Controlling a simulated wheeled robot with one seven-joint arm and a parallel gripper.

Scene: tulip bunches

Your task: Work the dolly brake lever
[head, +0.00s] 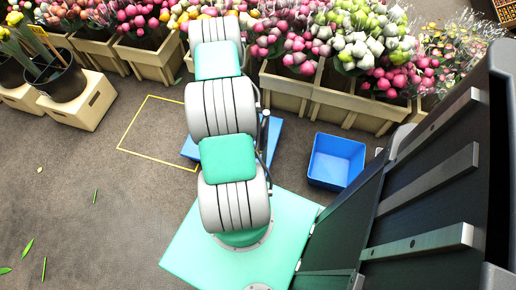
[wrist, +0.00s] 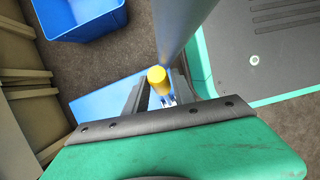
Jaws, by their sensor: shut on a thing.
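The blue dolly (head: 272,142) lies on the floor under my arm in the head view, mostly covered by the arm. Its blue deck (wrist: 100,98) also shows in the wrist view. A lever with a yellow end (wrist: 157,76) stands up between the dark fingers of my gripper (wrist: 158,92). The fingers are shut on the lever; its lower part is partly hidden. A grey post (wrist: 184,28) rises close beside the yellow end. In the head view my arm hides the gripper and the lever.
A yellow outline (head: 122,148) marks bare floor left of the dolly. A blue bin (head: 336,161) stands to the right. Wooden crates (head: 287,92) of tulips line the back. Black buckets (head: 62,80) stand at the left. Floor at the lower left is clear apart from scattered leaves.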

